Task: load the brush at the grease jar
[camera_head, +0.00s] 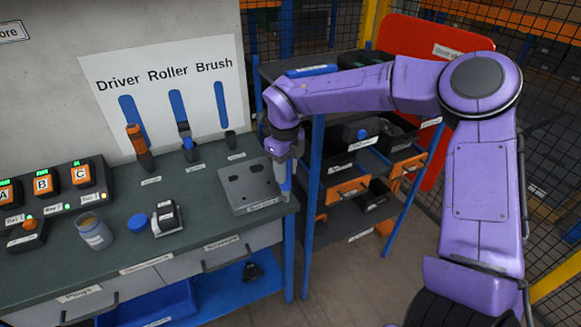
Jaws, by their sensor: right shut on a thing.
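My right gripper (285,160) is at the right end of the bench, next to the grey plate with holes. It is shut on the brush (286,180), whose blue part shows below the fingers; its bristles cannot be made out. An open grey jar (95,234) with tan contents and a label, apparently the grease jar, stands upright at the front left of the bench, well away from the brush. A round blue lid (138,222) lies to its right. My left gripper is not in view.
A labelled grey-and-black item (166,218) stands right of the lid. The driver (137,140) and roller (187,140) stand in holders at the back; the brush holder (230,139) is empty. The grey plate (248,186) lies near the right edge. A shelf rack (350,180) stands beyond.

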